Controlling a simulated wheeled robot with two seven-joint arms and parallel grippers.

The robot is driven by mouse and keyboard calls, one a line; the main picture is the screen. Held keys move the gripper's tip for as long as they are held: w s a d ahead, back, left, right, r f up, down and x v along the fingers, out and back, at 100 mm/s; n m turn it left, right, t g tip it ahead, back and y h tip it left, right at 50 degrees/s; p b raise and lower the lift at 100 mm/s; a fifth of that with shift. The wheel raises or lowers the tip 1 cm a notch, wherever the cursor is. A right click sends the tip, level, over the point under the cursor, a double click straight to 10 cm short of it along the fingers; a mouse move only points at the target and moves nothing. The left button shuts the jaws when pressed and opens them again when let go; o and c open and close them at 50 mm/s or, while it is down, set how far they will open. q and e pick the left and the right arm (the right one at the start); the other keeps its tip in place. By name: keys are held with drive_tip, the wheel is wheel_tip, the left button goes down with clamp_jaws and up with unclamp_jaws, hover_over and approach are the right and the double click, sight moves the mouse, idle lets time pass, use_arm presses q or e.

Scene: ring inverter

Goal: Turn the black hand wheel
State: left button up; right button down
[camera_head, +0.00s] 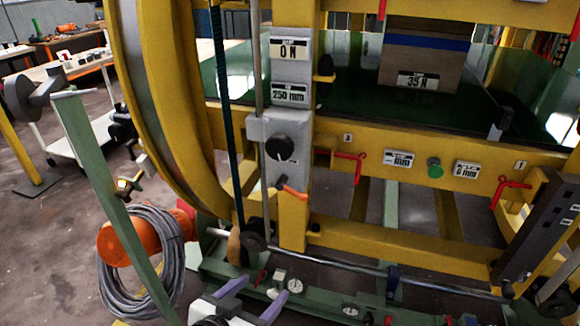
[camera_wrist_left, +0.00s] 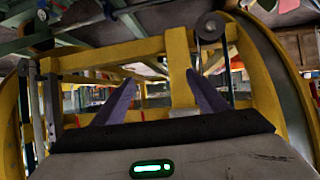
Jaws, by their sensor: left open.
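A small black wheel (camera_head: 255,236) sits low at the foot of the dark belt, by the yellow post; a black round wheel also shows at the top of the left wrist view (camera_wrist_left: 210,27). A black round knob (camera_head: 279,147) with a white mark is on the grey box higher on the post. I cannot tell for certain which is the hand wheel. My left gripper (camera_head: 265,286) is at the bottom, its purple fingers apart and empty, below the small wheel. Its fingers also show in the left wrist view (camera_wrist_left: 161,80). My right gripper is not in view.
The yellow frame (camera_head: 385,242) and its large curved ring (camera_head: 160,100) surround the work area. A green base beam (camera_head: 330,295) with gauges and a long rod runs below. An orange reel (camera_head: 122,240) with coiled grey cable and a slanted green post (camera_head: 95,170) stand left.

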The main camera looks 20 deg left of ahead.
use_arm(q)
drive_tip(key=w+a+r+t+b, duration=0.1)
drive_tip(key=w+r+t, duration=0.15)
drive_tip(key=r, duration=0.35)
drive_tip(key=w+r+t+b, duration=0.1)
drive_tip(key=w+r, duration=0.3)
drive_tip(key=r, duration=0.2)
drive_tip(key=n+t+y+b, duration=0.2)
approach(278, 151)
drive_tip(key=w, duration=0.8)
drive_tip(key=shift+f+p, duration=0.15)
drive_tip(key=shift+p, duration=0.25)
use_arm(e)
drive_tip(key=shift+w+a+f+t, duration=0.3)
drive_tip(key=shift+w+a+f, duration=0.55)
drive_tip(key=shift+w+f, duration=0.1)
